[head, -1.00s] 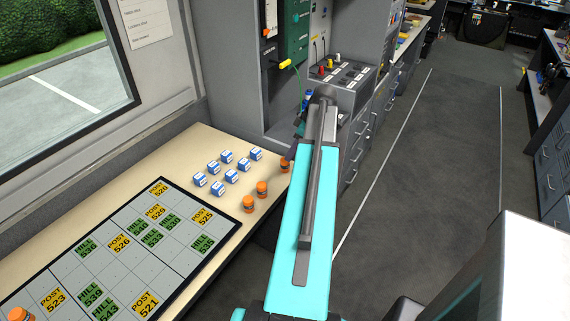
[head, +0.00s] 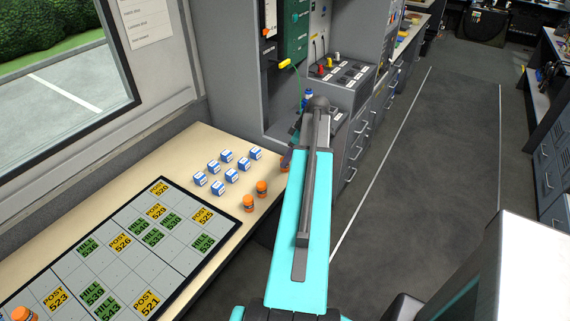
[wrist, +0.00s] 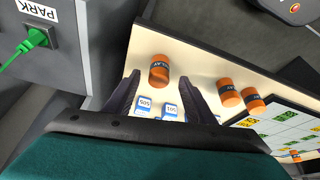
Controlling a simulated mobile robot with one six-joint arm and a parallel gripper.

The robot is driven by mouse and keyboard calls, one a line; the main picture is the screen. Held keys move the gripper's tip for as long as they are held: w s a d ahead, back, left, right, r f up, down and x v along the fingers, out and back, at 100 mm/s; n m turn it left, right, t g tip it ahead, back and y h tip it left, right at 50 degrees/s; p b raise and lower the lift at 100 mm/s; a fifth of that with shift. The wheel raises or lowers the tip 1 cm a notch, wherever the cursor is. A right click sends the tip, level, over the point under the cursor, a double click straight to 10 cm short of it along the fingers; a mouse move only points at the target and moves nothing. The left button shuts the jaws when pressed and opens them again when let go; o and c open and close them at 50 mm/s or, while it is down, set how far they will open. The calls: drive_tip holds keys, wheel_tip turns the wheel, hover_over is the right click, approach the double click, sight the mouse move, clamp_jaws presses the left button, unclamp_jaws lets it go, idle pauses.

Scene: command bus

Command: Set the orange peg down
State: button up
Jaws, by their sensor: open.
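An orange peg (wrist: 159,71) with a dark label band stands on the cream tabletop in the wrist view. It lies between the tips of my gripper (wrist: 159,80), with a visible space on both sides. My gripper is open, its two dark fingers apart and holding nothing. Two more orange pegs stand to the right in the wrist view, one nearer (wrist: 229,92) and one farther (wrist: 252,102). Those two also show in the head view (head: 248,202) (head: 262,188).
Several blue-and-white blocks (head: 228,156) stand left of the pegs in the head view. A gridded board (head: 190,257) with yellow and green tiles covers the front of the table. A grey cabinet with a green cable plug (wrist: 37,36) stands close at the wrist view's upper left.

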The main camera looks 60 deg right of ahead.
drive_tip(key=shift+p+x, duration=0.95)
drive_tip(key=shift+x, duration=1.4)
drive_tip(key=c, duration=1.2)
drive_tip(key=shift+r, duration=0.15)
drive_tip(key=shift+c, duration=0.3)
drive_tip(key=shift+r+b, duration=0.85)
drive_tip(key=shift+r, duration=0.6)
drive_tip(key=s+a+r+b, duration=0.1)
drive_tip(key=s+a+b, duration=0.3)
drive_tip(key=s+a, duration=0.5)
drive_tip(key=s, duration=0.4)
drive_tip(key=shift+a+r, duration=0.25)
drive_tip(key=shift+r, duration=0.15)
drive_tip(key=shift+w, duration=0.1)
